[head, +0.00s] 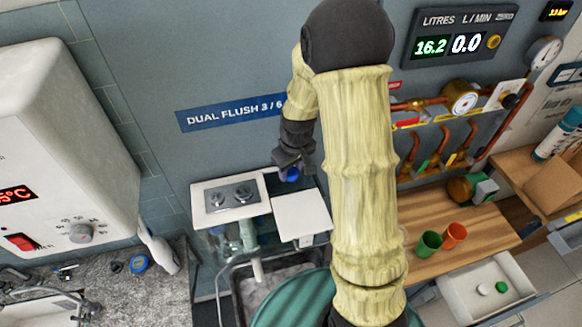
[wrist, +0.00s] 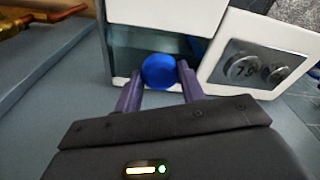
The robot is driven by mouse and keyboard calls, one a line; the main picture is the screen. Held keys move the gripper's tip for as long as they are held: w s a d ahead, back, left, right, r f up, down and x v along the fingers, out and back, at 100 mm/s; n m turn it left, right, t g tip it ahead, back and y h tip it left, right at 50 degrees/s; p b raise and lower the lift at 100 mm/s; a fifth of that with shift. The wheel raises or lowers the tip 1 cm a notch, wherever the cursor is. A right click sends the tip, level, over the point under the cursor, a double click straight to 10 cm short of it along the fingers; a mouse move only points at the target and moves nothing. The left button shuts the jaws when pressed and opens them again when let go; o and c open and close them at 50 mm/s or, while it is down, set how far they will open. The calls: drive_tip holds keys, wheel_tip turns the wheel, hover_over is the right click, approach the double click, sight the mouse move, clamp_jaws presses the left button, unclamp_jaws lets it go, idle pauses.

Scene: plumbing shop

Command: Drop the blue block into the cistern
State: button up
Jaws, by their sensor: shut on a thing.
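My gripper (head: 291,163) is shut on the blue block (head: 290,174), which shows as a round blue face in the wrist view (wrist: 159,71) between the two purple fingers. The gripper is at the cistern (head: 225,241), near the gap between its two white top pieces. One top piece, the button plate (head: 213,215), carries two round flush buttons; the other is a plain white lid (head: 302,216). In the wrist view the block appears in front of a dark opening beside the button plate (wrist: 292,75). I cannot tell its height above the cistern.
A wooden bench (head: 440,255) at right holds a green cup (head: 428,243) and an orange cup (head: 454,235). A white tray (head: 465,300) holds small white and green pieces. Copper pipes (head: 445,143) run along the wall. A white heater (head: 65,140) hangs at left.

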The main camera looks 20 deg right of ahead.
drive_tip(key=o, duration=1.1)
drive_tip(key=shift+c, duration=0.2)
wheel_tip(320, 180, up, 17)
drive_tip(key=s+b, duration=0.2)
drive_tip(key=b, duration=0.2)
drive_tip(key=shift+d+b, duration=0.3)
drive_tip(key=shift+d, duration=0.1)
drive_tip(key=s+f+m+b, duration=0.1)
drive_tip(key=s+f+b, duration=0.1)
drive_tip(key=s+f, duration=0.2)
drive_tip(key=s+f+m+t+b, duration=0.1)
drive_tip(key=s+f, duration=0.3)
drive_tip(key=f, duration=0.4)
drive_tip(key=s+a+f+m+b, duration=0.1)
drive_tip(key=s+f+m+b, duration=0.1)
drive_tip(key=f, duration=0.5)
drive_tip(key=shift+s+h+b, duration=0.3)
drive_tip(key=shift+s+b, duration=0.5)
drive_tip(key=shift+s, duration=0.3)
